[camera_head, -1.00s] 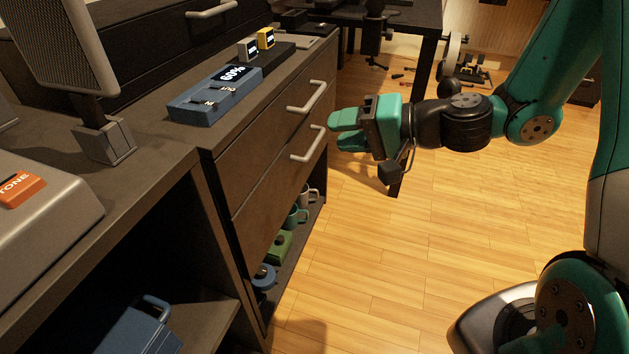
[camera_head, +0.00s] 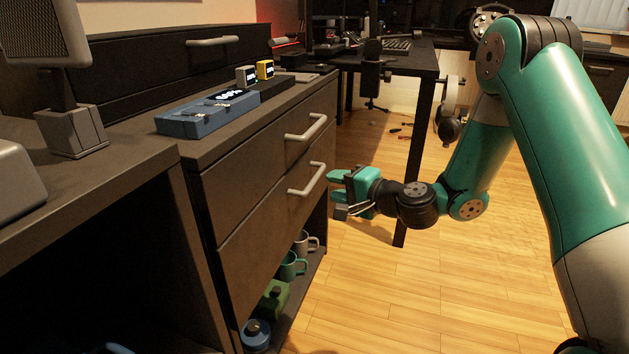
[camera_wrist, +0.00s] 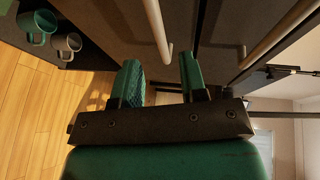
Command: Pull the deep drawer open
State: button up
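The dark cabinet has two closed drawer fronts, one above the other. The lower, taller drawer front (camera_head: 262,222) has a light metal bar handle (camera_head: 307,179); I take it as the deep drawer. The upper drawer handle (camera_head: 306,127) is similar. My teal gripper (camera_head: 334,183) is just right of the lower handle, at about its height, with a small gap. In the wrist view my gripper (camera_wrist: 160,78) is open, nothing between its fingers. The lower handle (camera_wrist: 157,25) stands ahead, roughly in line with the finger gap. The upper handle (camera_wrist: 277,34) is to the right there.
Mugs and bottles, including a teal mug (camera_head: 290,267) and a green bottle (camera_head: 273,298), stand on the open shelf below the drawers. A blue box (camera_head: 208,117) sits on the cabinet top. A black desk (camera_head: 415,65) stands behind. The wooden floor (camera_head: 370,290) in front is clear.

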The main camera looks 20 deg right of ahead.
aim_at(316, 181)
jog(key=x, duration=0.7)
jog(key=shift+w, duration=0.1)
grip_shut()
